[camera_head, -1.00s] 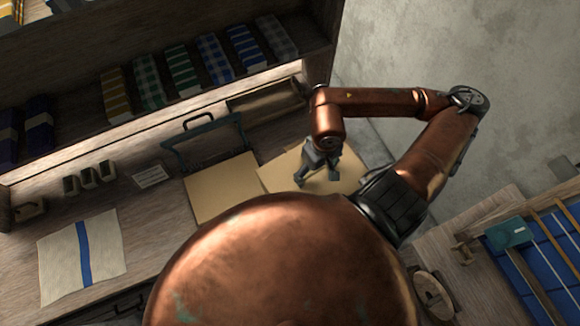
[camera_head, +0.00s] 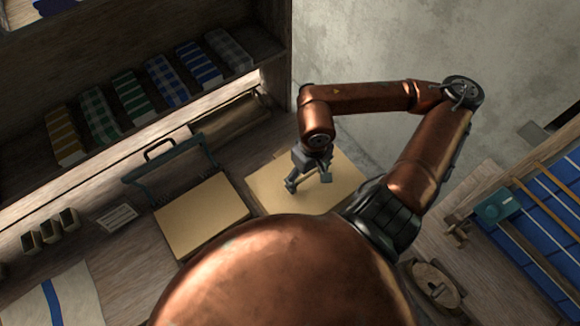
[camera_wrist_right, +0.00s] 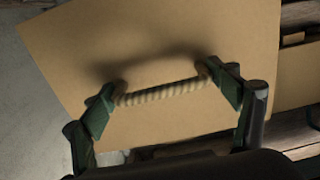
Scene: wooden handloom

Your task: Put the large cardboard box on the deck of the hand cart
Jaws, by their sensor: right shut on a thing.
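The large cardboard box (camera_head: 340,180) shows as a tan flat top to the right of the cart. My right gripper (camera_head: 308,182) is above it. In the right wrist view, the fingers of my right gripper (camera_wrist_right: 160,92) are shut on the rope handle (camera_wrist_right: 160,93) on the tan face of the box (camera_wrist_right: 170,40). I cannot tell whether the box is clear of the table. The hand cart (camera_head: 172,165) has a dark teal push handle. A tan rectangular surface (camera_head: 200,215) lies in front of that handle; I cannot tell whether it is deck or another box. My left gripper is out of view.
A shelf with several folded cloths (camera_head: 130,97) stands behind the table. A loom with blue cloth (camera_head: 545,215) stands right. My copper body hides the front middle.

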